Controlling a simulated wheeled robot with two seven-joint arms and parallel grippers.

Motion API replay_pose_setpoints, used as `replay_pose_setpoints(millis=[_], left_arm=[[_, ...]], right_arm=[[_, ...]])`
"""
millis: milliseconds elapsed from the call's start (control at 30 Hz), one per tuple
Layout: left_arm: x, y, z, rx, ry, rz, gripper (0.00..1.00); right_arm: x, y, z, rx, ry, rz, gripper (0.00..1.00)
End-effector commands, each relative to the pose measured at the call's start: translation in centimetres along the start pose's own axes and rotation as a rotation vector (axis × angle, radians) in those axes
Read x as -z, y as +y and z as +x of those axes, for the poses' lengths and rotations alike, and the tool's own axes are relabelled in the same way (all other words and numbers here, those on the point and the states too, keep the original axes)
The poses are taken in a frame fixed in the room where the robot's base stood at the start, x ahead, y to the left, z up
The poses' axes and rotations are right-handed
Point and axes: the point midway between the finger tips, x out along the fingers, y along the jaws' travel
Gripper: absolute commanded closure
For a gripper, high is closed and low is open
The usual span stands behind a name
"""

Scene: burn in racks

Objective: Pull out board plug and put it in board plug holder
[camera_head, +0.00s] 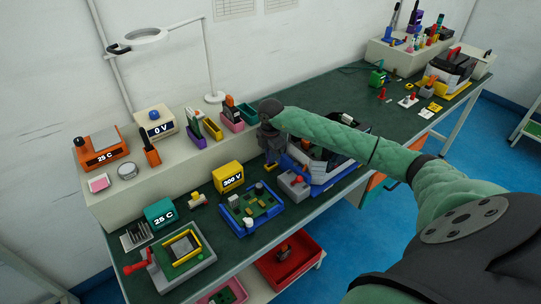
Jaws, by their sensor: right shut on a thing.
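My right arm comes in from the right. Its gripper (270,158) points down above the bench, just behind and to the right of the blue board fixture (249,226). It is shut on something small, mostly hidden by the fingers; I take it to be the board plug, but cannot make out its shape. The green board (262,213) sits in the blue fixture with small parts on it. I cannot tell for certain which item is the board plug holder. My left gripper is not in view.
A grey box with a red button (294,186) stands close on the right. A lever fixture (180,255) is at front left. A red bin (290,259) sits below the bench.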

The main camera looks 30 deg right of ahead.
Motion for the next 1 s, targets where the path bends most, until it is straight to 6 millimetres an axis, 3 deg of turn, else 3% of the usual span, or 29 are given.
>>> replay_pose_setpoints(millis=[1000], left_arm=[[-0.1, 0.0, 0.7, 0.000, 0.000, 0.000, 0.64]], right_arm=[[0.0, 0.0, 1.2, 0.000, 0.000, 0.000, 1.00]])
